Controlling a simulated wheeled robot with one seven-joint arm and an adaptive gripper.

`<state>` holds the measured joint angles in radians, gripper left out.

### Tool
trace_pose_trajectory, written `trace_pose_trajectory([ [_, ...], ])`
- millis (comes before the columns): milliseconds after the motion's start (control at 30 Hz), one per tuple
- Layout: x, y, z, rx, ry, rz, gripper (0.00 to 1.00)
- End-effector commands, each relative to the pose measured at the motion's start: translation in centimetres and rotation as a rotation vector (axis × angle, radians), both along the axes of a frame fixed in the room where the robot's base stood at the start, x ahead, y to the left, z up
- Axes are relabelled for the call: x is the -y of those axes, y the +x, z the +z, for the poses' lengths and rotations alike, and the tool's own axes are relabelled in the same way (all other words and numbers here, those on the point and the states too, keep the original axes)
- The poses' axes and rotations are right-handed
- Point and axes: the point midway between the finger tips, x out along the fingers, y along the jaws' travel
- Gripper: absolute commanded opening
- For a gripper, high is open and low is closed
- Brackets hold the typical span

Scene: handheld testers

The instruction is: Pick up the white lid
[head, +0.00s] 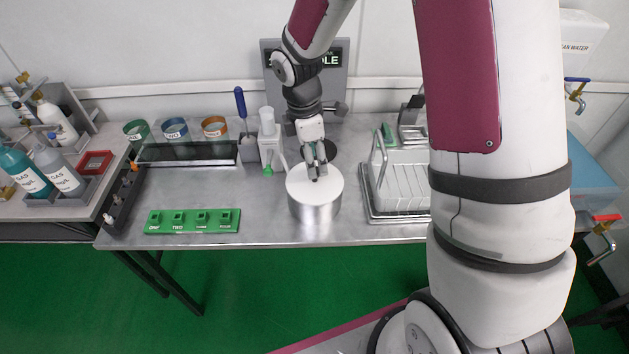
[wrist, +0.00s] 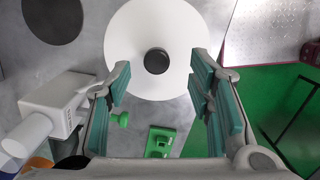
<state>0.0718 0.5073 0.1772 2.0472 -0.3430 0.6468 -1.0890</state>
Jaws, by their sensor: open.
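The white lid (head: 300,187) is a round disc lying flat on top of a silver metal pot (head: 316,214) at the front middle of the bench. In the wrist view the lid (wrist: 130,62) fills the upper middle, with a round black knob (wrist: 157,61) at its centre. My gripper (head: 316,176) is above the lid, pointing down near the knob. In the wrist view my gripper (wrist: 160,85) is open, with its green-padded fingers apart and the knob lying beyond and between their tips. Nothing is held. The head view does not show clearly how high the fingertips are above the lid.
A white stand (head: 270,148) is close behind and left of the pot. A green labelled block (head: 193,221) lies at the front left. Bare bench lies between block and pot.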

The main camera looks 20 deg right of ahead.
Motion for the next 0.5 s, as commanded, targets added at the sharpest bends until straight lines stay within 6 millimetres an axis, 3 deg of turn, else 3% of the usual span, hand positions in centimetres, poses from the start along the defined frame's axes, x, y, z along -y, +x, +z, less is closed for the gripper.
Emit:
trace_pose_trajectory([
  [333,0.3,0.3,-4.2,-0.003,-0.001,0.0,0.48],
  [500,0.4,0.3,-5.2,0.0,0.0,0.0,0.48],
])
